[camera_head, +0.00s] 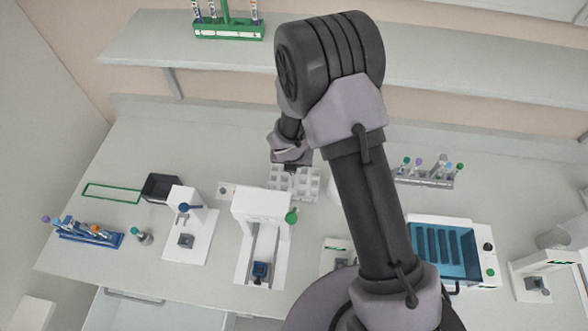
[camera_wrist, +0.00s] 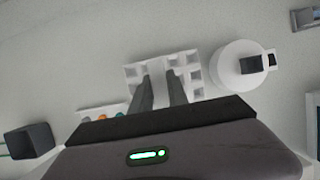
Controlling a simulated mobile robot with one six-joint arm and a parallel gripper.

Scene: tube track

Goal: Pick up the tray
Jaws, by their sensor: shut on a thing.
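The white tray (camera_head: 306,183) with several square wells is at the middle back of the bench, partly hidden by my arm. In the wrist view the tray (camera_wrist: 160,65) lies ahead of my gripper. My gripper (camera_wrist: 161,82) has its two dark fingers over the tray's near middle part, shut on it. In the head view my gripper (camera_head: 292,163) is at the tray's back edge, its fingertips mostly hidden. I cannot tell whether the tray is clear of the bench.
A white machine (camera_head: 262,205) with a green knob stands just in front of the tray. A blue rack (camera_head: 90,235) with tubes is at the left, a dark bin (camera_head: 160,187) beside a green frame (camera_head: 112,193). A grey tube rack (camera_head: 424,179) and blue-topped device (camera_head: 442,250) are at the right.

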